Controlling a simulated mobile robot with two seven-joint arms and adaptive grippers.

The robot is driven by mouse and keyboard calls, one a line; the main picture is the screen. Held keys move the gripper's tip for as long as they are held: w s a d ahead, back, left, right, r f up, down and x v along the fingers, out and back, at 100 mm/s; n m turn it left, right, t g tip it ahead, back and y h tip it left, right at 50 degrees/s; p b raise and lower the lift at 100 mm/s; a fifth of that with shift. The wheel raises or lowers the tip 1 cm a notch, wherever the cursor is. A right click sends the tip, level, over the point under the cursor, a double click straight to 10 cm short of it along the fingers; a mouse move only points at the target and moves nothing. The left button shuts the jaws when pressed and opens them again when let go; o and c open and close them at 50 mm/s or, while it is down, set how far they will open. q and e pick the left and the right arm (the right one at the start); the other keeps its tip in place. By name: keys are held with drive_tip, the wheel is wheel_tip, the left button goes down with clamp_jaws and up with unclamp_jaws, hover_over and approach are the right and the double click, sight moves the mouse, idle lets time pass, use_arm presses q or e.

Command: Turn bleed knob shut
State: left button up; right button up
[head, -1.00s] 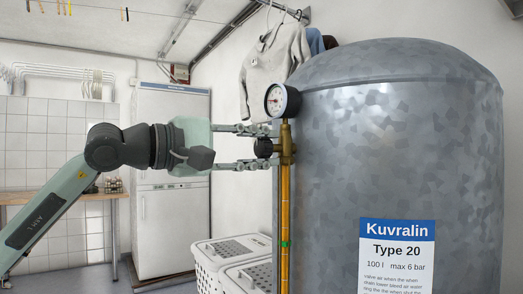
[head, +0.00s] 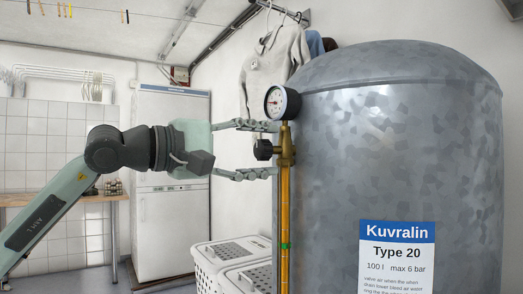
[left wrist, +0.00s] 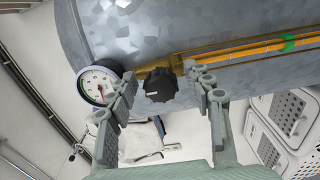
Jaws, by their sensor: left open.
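The black bleed knob (head: 263,149) sticks out to the left from the brass fitting (head: 285,150) on the grey tank (head: 400,150). My left gripper (head: 275,149) is open, with one finger above the knob and one below it. In the left wrist view the knob (left wrist: 160,84) sits between the two spread fingers (left wrist: 164,88), with a gap on each side. A light mark shows on the knob's face there. My right gripper is in neither view.
A round pressure gauge (head: 282,102) sits just above the knob, close to the upper finger. A sight tube (head: 284,220) with a green mark runs down below the fitting. White laundry baskets (head: 230,252) stand below, left of the tank.

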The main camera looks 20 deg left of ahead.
use_arm(q)
drive_tip(key=v, duration=0.6)
drive_tip(key=shift+a+f, duration=0.1)
drive_tip(key=shift+f, duration=0.05)
approach(258, 152)
drive_tip(key=shift+s+a, duration=0.4)
drive_tip(key=shift+s, duration=0.15)
idle(0.4)
